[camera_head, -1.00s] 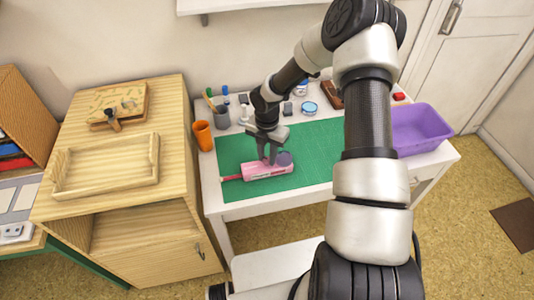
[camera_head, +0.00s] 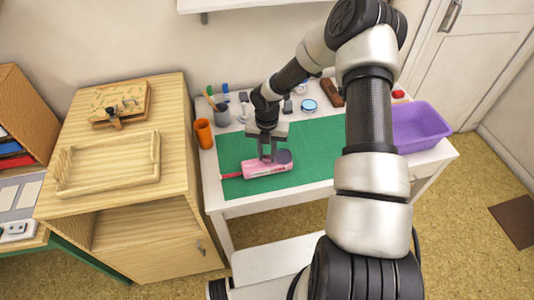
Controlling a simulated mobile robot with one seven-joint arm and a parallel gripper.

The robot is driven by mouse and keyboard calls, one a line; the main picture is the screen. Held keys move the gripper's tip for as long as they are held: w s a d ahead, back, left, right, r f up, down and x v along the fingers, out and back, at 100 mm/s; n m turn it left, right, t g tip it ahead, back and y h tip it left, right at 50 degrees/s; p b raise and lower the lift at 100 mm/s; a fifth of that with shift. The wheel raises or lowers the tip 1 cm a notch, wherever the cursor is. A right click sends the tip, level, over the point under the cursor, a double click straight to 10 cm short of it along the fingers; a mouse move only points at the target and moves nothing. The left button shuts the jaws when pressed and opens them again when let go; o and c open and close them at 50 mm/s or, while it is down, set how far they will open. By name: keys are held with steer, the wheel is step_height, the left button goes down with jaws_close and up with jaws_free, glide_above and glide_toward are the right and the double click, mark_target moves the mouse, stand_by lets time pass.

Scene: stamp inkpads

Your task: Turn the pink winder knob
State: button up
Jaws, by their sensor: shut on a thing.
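A pink winder (camera_head: 262,171) lies on the green mat (camera_head: 318,150) near its left end. A dull purple round part (camera_head: 284,157) sits at its right end, and a thin red strip (camera_head: 231,176) sticks out at its left. My gripper (camera_head: 267,158) points down at the top of the winder, with both fingers side by side. It is shut on part of the winder, just left of the purple round part. The knob cannot be made out apart from the pink body; the fingers hide that spot.
The white table (camera_head: 222,207) also holds an orange cup (camera_head: 203,134), a grey pen cup (camera_head: 222,116), small items along the back and a purple bin (camera_head: 420,128) at right. A wooden cabinet (camera_head: 150,215) adjoins at left. The mat's middle is clear.

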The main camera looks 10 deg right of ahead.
steer(key=o, duration=1)
steer(key=shift+o, duration=0.2)
